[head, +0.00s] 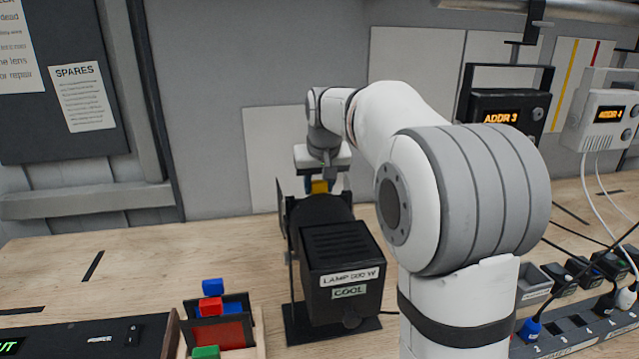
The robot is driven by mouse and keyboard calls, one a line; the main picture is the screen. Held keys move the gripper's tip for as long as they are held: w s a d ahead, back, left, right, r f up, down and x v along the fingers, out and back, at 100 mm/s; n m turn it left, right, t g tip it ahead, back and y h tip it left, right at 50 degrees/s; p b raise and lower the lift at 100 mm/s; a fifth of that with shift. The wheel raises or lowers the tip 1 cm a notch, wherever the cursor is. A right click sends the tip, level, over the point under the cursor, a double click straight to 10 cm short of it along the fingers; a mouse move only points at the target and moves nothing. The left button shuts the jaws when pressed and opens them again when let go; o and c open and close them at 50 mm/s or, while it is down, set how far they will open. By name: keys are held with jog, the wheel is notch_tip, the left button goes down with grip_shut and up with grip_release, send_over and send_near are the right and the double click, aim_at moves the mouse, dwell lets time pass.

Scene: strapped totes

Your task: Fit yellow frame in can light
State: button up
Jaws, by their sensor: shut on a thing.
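The can light (340,252) is a black lamp on a dark base, with labels reading "LAMP 500 W" and "COOL" on the end facing me. My gripper (321,188) points down over the far end of the can light. It is shut on the yellow frame (319,186), of which only a small yellow patch shows between the fingers. The lower part of the frame is hidden behind the can light's body. I cannot tell whether the frame touches the light or sits in any slot.
A wooden box (258,342) at front left holds blue, red and green pieces. A black unit (70,335) lies left of it. Boxes marked "ADDR 3" (505,112) and "ADDR 4" (602,115) stand at back right. Cables and sockets fill the right side. The bench at left is mostly clear.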

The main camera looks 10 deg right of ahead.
jog(key=o, duration=1.1)
jog(key=shift+o, duration=0.2)
